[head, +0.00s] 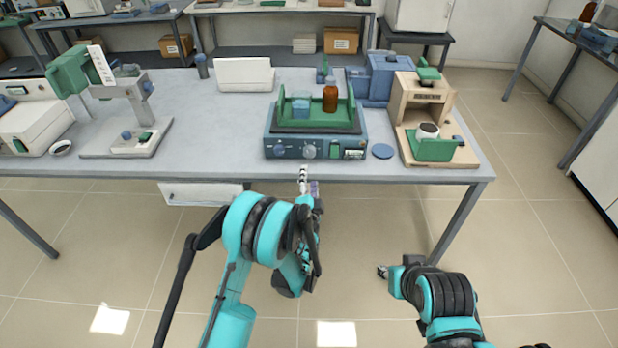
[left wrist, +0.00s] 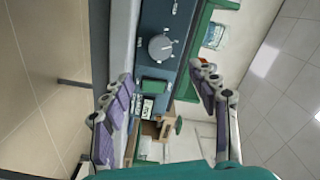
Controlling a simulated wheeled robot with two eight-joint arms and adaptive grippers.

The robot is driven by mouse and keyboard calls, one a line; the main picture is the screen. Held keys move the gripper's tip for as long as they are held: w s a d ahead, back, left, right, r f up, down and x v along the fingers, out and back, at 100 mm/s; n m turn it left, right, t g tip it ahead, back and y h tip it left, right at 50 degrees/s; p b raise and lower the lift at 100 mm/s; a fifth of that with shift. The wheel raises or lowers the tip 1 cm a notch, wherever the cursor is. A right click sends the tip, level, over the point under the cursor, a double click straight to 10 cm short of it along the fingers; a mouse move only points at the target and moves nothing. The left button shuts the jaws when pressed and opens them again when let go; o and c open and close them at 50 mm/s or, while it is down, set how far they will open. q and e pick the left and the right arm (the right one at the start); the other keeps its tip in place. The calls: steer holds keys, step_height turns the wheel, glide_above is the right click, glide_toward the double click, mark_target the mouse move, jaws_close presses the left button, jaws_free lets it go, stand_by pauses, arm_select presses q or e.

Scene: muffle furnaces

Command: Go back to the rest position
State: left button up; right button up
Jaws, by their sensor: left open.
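My left gripper (head: 309,182) is in front of the table's front edge, just below the blue device with knobs (head: 268,147). In the left wrist view my left gripper (left wrist: 163,95) is open, its two purple-padded fingers wide apart with nothing held between them. The device's front panel with its grey knob (left wrist: 160,47) shows beyond the fingers. My right gripper (head: 383,272) shows only as a small grey tip at the lower right, over the floor and away from the table. Its fingers are too hidden to read.
The grey table (head: 215,135) spans the view ahead. A green rack (head: 318,124) with a brown bottle (head: 330,100) sits on the device. A wooden stand (head: 405,100) is at the right, a microscope-like instrument (head: 135,110) at the left. The floor (head: 540,260) at right is clear.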

arm_select(q)
steer(key=s+a+r+n+g+y, duration=0.2)
steer(key=s+a+r+n, duration=0.15)
steer(key=a+r, duration=0.3)
steer(key=s+a+r+n+g+y, duration=0.25)
steer(key=a+r+n, duration=0.2)
steer(key=a, duration=0.25)
steer(key=s+a+r+n+g, duration=0.1)
steer(key=s+a, duration=0.2)
steer(key=s, duration=0.3)
steer(key=s+a+r+n+g, duration=0.2)
steer(key=s, duration=0.5)
steer(key=s+d+f+n+g+h, duration=0.1)
steer(key=s+f+h, duration=0.1)
steer(key=s, duration=0.7)
steer(key=s+d+f+n+g+h, duration=0.1)
steer(key=s+f+g+h, duration=0.1)
steer(key=s, duration=0.7)
steer(key=shift+d, duration=0.2)
steer(key=shift+f+h, duration=0.1)
steer(key=shift+h, duration=0.15)
